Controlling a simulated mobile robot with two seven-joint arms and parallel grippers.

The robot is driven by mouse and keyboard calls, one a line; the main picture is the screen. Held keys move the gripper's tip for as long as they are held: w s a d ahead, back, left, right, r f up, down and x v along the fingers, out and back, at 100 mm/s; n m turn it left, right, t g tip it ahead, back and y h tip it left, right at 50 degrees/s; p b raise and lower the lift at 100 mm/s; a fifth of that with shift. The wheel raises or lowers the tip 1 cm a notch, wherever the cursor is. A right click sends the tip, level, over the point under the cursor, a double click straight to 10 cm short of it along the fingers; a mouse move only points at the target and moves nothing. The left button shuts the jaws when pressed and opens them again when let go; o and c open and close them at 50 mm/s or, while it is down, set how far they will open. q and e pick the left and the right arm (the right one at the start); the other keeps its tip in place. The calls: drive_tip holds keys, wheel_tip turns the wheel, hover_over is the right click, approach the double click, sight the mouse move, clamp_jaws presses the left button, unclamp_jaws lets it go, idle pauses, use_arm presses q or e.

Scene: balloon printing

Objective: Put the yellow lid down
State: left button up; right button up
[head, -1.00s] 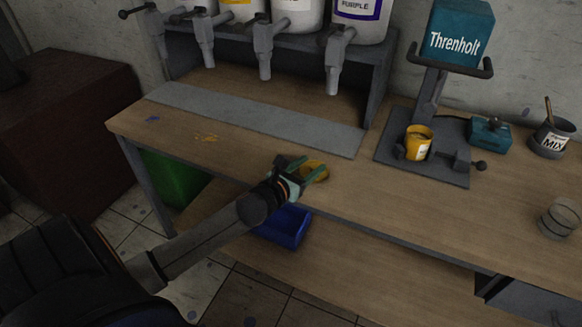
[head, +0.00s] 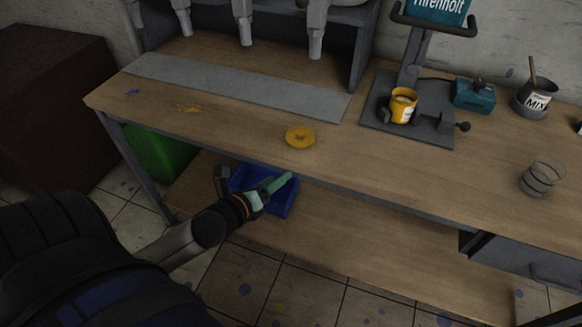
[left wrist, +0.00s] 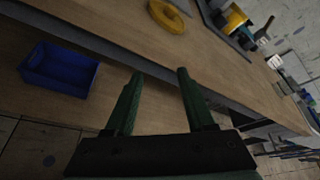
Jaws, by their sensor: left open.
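The yellow lid (head: 300,138) lies flat on the wooden workbench near its front edge. It also shows at the top of the left wrist view (left wrist: 167,16). My left gripper (head: 281,183) is open and empty, in front of the bench edge and apart from the lid. Its two green fingers (left wrist: 160,85) stand apart with nothing between them in the left wrist view. My right gripper is not in view.
A yellow can (head: 403,106) stands on the grey machine base at the right. A blue bin (head: 282,203) sits on the lower shelf, partly behind my gripper. The bench around the lid is clear.

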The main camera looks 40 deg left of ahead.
use_arm(q)
drive_tip(key=s+d+f+n+g+h, duration=0.1)
drive_tip(key=s+d+f+n, duration=0.5)
drive_tip(key=n, duration=0.6)
drive_tip(key=s+d+f+n+g+h, duration=0.1)
drive_tip(key=s+d+f+n+g, duration=0.2)
drive_tip(key=n, duration=1)
drive_tip(key=s+d+f, duration=0.3)
drive_tip(key=d+f, duration=0.2)
drive_tip(key=f, duration=0.1)
drive_tip(key=shift+s+d+f+n+g+h, duration=0.25)
drive_tip(key=shift+s+d+n+g+h, duration=0.05)
drive_tip(key=shift+s+g, duration=0.1)
